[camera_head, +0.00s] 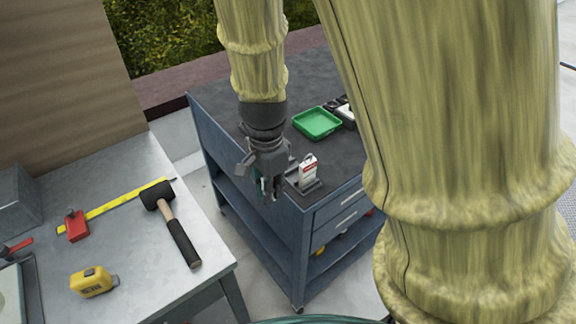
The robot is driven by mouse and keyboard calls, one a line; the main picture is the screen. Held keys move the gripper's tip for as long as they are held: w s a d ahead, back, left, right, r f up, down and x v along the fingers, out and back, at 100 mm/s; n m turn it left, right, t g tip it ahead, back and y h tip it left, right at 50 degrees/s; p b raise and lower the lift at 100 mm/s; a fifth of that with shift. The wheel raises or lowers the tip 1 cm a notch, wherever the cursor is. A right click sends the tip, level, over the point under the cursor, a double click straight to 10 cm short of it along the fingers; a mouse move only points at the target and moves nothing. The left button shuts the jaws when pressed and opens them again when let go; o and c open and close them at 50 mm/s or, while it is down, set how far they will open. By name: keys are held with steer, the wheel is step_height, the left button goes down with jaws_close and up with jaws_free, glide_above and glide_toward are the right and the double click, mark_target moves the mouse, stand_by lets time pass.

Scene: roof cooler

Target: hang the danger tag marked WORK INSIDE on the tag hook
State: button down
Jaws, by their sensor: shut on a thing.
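My gripper (270,197) points down over the front left part of the blue cart's top. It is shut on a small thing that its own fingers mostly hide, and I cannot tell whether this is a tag. A white tag with red print (308,169) stands upright in a small grey holder (310,187), just right of my gripper. Its lettering is too small to read, so I cannot tell whether it says WORK INSIDE. I cannot make out a tag hook in this view.
The blue cart (262,215) carries a green tray (317,123) and dark items behind it. A grey table (140,235) at left holds a mallet (178,228), yellow tape measure (92,282), yellow ruler (125,205) and red object (76,225). My arm hides much of the right.

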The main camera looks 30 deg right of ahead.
steer(key=w+d, duration=0.3)
steer(key=w+d+f+p, duration=0.1)
steer(key=w+d, duration=0.2)
steer(key=d, duration=0.1)
steer(key=w+d+p, duration=0.1)
steer(key=w+d, duration=0.2)
steer(key=d, duration=0.1)
steer(key=shift+w+f, duration=0.2)
steer(key=shift+w, duration=0.1)
steer(key=shift+w+d+f+p, duration=0.25)
steer(key=shift+d+f+p, duration=0.1)
steer(key=shift+f+p, duration=0.25)
steer(key=shift+w+d+f+p, duration=0.2)
steer(key=shift+d+f+p, duration=0.15)
steer(key=shift+f, duration=0.3)
steer(key=shift+a+f, duration=0.15)
steer(key=shift+f, duration=0.2)
steer(key=shift+f, duration=0.3)
steer(key=c, duration=1.5)
jaws_free()
steer(key=shift+o, duration=0.2)
steer(key=shift+f+b, duration=0.15)
steer(key=shift+b, duration=0.45)
step_height(320, 180, up, 11)
steer(key=b, duration=0.1)
steer(key=shift+d, duration=0.3)
